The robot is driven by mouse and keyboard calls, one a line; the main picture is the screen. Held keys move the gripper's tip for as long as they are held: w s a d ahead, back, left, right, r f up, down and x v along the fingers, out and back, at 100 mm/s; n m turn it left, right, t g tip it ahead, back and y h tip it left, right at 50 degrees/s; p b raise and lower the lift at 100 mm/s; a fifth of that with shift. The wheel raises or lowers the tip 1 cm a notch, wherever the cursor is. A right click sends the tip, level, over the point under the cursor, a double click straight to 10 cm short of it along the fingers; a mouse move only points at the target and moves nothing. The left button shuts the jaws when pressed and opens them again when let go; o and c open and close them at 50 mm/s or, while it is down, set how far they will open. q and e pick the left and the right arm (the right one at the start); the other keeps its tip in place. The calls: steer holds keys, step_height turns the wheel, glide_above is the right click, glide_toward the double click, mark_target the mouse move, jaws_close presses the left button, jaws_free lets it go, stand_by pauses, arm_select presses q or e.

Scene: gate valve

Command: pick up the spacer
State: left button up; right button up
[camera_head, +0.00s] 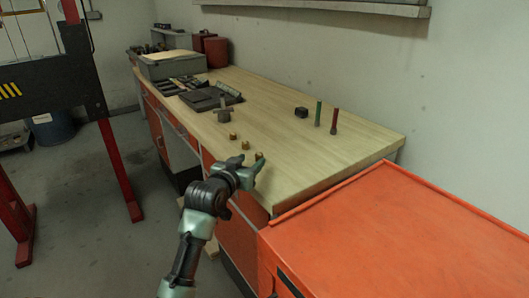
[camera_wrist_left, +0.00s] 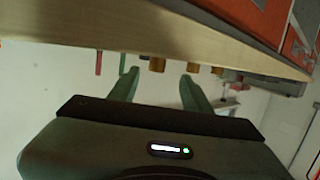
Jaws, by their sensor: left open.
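Three small brass pieces stand in a row near the front edge of the workbench: a near one (camera_head: 259,155), a middle one (camera_head: 245,145) and a far one (camera_head: 232,136). I cannot tell which of them is the spacer. My left gripper (camera_head: 251,167) is open and empty at the bench's front edge, beside the near piece. In the left wrist view, which is upside down, the near brass piece (camera_wrist_left: 157,65) shows between the two fingertips (camera_wrist_left: 160,77), beyond them. The other two pieces (camera_wrist_left: 193,68) (camera_wrist_left: 217,70) are to its right. My right gripper is not in view.
A green pin (camera_head: 318,113), a red pin (camera_head: 334,120) and a dark block (camera_head: 301,112) stand toward the wall. A grey fitting (camera_head: 222,115) and dark trays (camera_head: 211,98) lie farther back. An orange cabinet (camera_head: 400,235) adjoins the bench's near end. The wooden top (camera_head: 320,155) is clear at right.

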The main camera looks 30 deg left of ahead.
mark_target(258, 157)
arm_select(q)
steer(key=x, duration=0.2)
steer(key=shift+w+d, duration=0.1)
steer(key=shift+w, duration=0.3)
steer(key=x, duration=0.2)
steer(key=shift+w+f+p, duration=0.25)
steer(key=shift+w+p, duration=0.05)
steer(key=shift+w, duration=0.1)
steer(key=shift+w+f, duration=0.1)
steer(key=shift+w, duration=0.25)
steer(key=c, duration=0.9)
jaws_close()
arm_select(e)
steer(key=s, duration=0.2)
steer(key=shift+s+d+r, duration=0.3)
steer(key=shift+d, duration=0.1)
